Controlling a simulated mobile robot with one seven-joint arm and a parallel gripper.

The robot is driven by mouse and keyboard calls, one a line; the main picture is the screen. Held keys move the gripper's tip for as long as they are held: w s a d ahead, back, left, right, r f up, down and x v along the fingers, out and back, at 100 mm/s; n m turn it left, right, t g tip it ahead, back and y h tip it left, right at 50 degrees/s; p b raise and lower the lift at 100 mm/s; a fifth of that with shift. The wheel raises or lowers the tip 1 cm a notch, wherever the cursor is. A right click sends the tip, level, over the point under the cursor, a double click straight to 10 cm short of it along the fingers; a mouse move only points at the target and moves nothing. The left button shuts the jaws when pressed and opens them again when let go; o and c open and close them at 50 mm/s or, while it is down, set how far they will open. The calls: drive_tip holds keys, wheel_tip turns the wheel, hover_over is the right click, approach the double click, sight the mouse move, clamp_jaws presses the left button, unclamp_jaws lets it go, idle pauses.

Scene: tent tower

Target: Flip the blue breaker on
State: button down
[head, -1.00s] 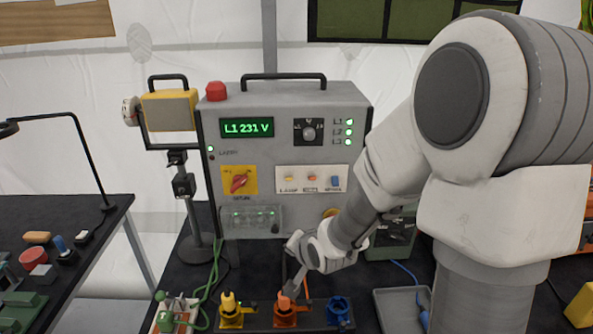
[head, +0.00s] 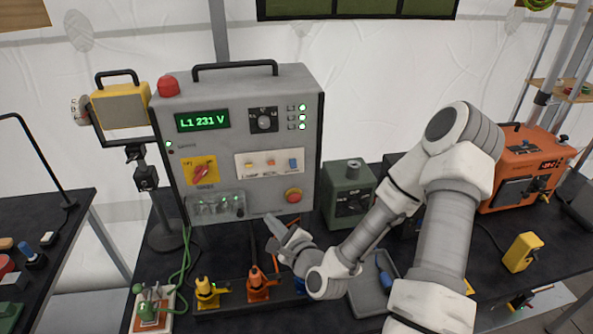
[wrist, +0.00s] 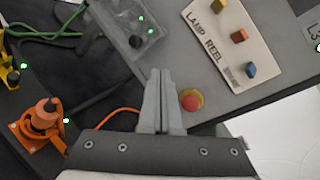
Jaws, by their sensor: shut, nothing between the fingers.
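The blue breaker (head: 293,163) is the rightmost of three small toggles on the white plate (head: 262,172) of the grey power cabinet. It also shows in the wrist view (wrist: 250,69) at upper right. I cannot tell whether its lever is on or off. My gripper (head: 274,222) is shut and empty, in front of the cabinet's lower edge, below and apart from the blue breaker. In the wrist view the shut fingers (wrist: 158,75) point up, left of the red stop button (wrist: 191,101). The yellow toggle (head: 248,164) and orange toggle (head: 271,162) sit left of the blue one.
A clear-covered box (head: 216,205) with green lights is low on the cabinet. Yellow (head: 206,292) and orange (head: 258,284) connectors stand on the table in front. A green box (head: 347,192) stands right of the cabinet. A grey tray (head: 367,298) is right of my gripper.

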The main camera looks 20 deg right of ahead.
drive_tip(key=s+d+r+m+t+h+p, duration=0.2)
drive_tip(key=d+r+m+h, duration=0.3)
drive_tip(key=m, duration=0.7)
drive_tip(key=shift+s+d+r+m+t+h, duration=0.35)
drive_tip(key=shift+d+t+h, duration=0.3)
drive_tip(key=shift+d, duration=0.4)
drive_tip(key=shift+p, duration=0.3)
drive_tip(key=b, duration=0.7)
approach(293, 163)
drive_tip(key=shift+w+d+f, duration=0.35)
drive_tip(key=shift+w+f, duration=0.2)
drive_tip(key=shift+w+d+f, duration=0.35)
drive_tip(key=shift+w+f, duration=0.2)
drive_tip(key=shift+f, duration=0.05)
drive_tip(key=b, duration=0.3)
drive_tip(key=shift+w+a, duration=0.1)
drive_tip(key=shift+w, duration=0.1)
drive_tip(key=b, duration=0.3)
drive_tip(key=shift+a+f, duration=0.1)
drive_tip(key=shift+a, duration=0.15)
drive_tip(key=shift+p+x, duration=0.5)
drive_tip(key=shift+x, duration=2.05)
